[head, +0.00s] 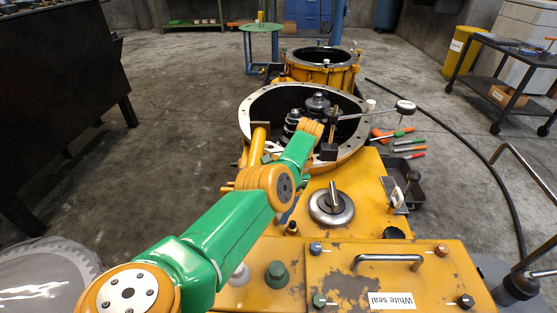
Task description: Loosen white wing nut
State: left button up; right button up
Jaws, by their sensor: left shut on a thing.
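My left arm reaches from the lower left up to the open bell housing (262,97). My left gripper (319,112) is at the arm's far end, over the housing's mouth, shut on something. Its fingertips and what they hold are too small and dark to make out against the dark gears behind. A small white upright piece (371,104) stands at the right of the housing rim, apart from the gripper. A white knob (240,275) shows on the casing beside my arm, partly covered. I cannot tell which white part is the wing nut. My right gripper is not in view.
A dial gauge (405,106) on a stand reaches over the rim at right. A cover with a handle (388,259) and a "White seal" label (392,300) lies in front. A green knob (277,274) is beside it. Tools (408,148) lie on the floor at right.

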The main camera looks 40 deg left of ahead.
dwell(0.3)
pick_arm(q)
jog(key=o, duration=1.4)
